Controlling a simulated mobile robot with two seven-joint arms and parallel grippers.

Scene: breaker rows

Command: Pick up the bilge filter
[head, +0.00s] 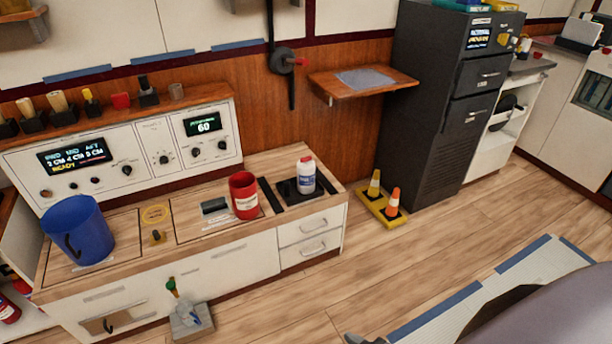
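No thing in the head view carries a readable label naming it the bilge filter, so I cannot tell which it is. Cylindrical candidates include two pale cylinders on dark bases on the upper shelf, one at the left (27,107) and a larger one (58,101) beside it. A smaller yellow-topped piece (91,97) stands to their right. On the counter stand a red can (243,195) and a white bottle with a blue label and red cap (306,175). Neither of my grippers can be made out in this view.
A blue bucket (79,231) stands on the counter's left (120,262). A wooden wall shelf (395,82) juts out near a dark cabinet (440,100). The wooden floor (330,270) between is open.

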